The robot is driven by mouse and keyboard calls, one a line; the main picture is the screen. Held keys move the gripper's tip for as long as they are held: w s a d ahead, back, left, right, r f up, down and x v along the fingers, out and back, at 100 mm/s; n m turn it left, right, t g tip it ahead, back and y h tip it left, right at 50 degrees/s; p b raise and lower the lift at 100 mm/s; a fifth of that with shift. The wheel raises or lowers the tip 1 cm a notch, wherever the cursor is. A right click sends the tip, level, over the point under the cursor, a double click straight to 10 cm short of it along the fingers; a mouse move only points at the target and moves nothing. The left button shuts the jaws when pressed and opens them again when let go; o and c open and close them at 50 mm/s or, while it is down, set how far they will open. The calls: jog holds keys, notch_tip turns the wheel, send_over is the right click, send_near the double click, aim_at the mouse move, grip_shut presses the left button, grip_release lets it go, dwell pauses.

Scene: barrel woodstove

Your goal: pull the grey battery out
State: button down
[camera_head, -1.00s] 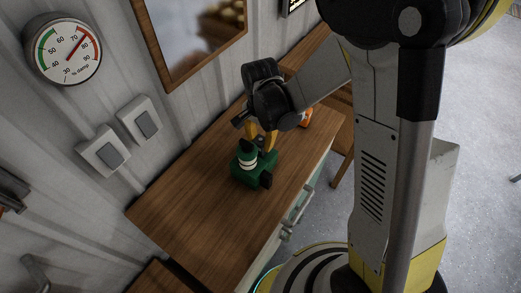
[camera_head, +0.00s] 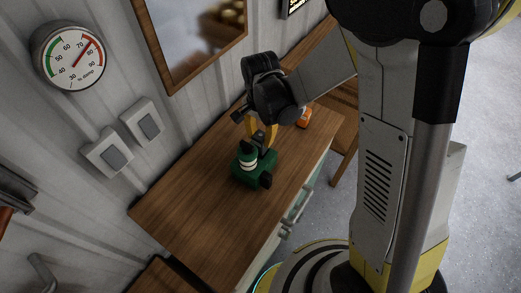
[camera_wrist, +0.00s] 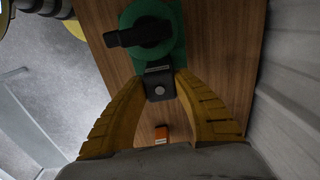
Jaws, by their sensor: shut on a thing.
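The green tool (camera_head: 243,178) stands on the wooden desk. It has a green body with a black part on top and a white band around it. In the wrist view its green body (camera_wrist: 174,50) is at the top, with a black bar across it. The dark grey battery (camera_wrist: 160,86) adjoins the near edge of the green body; I see no clear gap between them. My gripper (camera_wrist: 161,80) has its yellow fingers shut on the battery's two sides. In the head view my gripper (camera_head: 263,135) reaches down behind the green tool, and the battery is mostly hidden there.
A small orange object (camera_head: 304,118) lies farther back on the wooden desk (camera_head: 190,214); it shows in the wrist view (camera_wrist: 161,134) too. The ribbed wall with two switches (camera_head: 150,127) borders the left side. The desk's front left is clear.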

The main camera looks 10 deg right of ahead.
jog(key=shift+r+p, duration=1)
jog(key=shift+r, duration=0.5)
